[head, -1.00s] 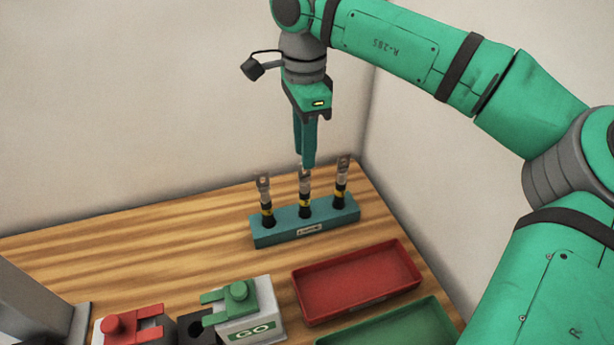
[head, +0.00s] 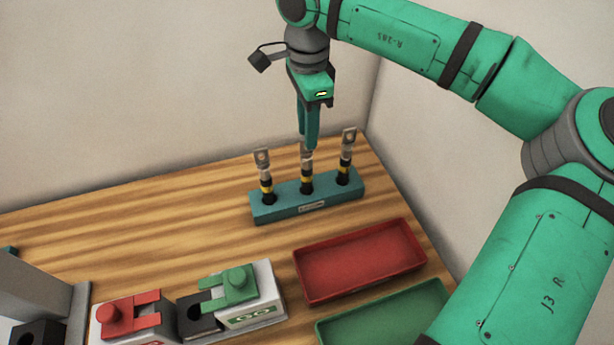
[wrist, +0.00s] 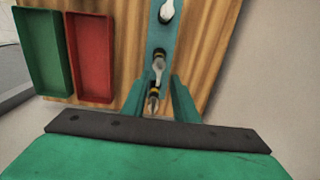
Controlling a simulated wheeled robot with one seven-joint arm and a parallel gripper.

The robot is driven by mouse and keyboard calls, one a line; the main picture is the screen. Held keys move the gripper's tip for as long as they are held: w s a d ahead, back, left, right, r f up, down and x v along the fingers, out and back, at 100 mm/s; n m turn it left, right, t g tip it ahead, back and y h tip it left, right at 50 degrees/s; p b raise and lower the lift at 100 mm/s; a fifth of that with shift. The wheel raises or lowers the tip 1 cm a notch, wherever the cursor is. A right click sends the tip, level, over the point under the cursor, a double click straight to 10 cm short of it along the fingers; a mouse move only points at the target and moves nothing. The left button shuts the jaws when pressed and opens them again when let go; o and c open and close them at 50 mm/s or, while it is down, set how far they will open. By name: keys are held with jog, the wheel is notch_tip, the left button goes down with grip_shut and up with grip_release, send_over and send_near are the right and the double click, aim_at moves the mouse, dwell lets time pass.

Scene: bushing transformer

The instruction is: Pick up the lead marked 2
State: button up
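A teal rack (head: 270,207) holds three upright dark leads with yellow bands and metal lugs: left (head: 265,180), middle (head: 307,180), right (head: 346,165). I cannot read any number on them, so I cannot tell which is marked 2. My gripper (head: 308,146) points down just above the middle lead, its tips overlapping that lead's top in the head view. In the wrist view my gripper (wrist: 157,88) is open, its two fingers apart, with leads showing in the gap and nothing clamped. The rack also shows in the wrist view (wrist: 157,32).
A red tray (head: 360,262) and a green tray (head: 385,315) lie in front of the rack, both empty. Walls close off the back and right.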

aim_at(307, 157)
notch_tip(307, 157, down, 4)
jog(key=shift+s+d+f, duration=0.1)
jog(key=shift+s, duration=0.05)
jog(key=shift+a, duration=0.3)
grip_shut()
jog(key=shift+s, duration=0.1)
jog(key=shift+d, duration=0.2)
dwell(0.4)
jog(key=shift+a, duration=0.15)
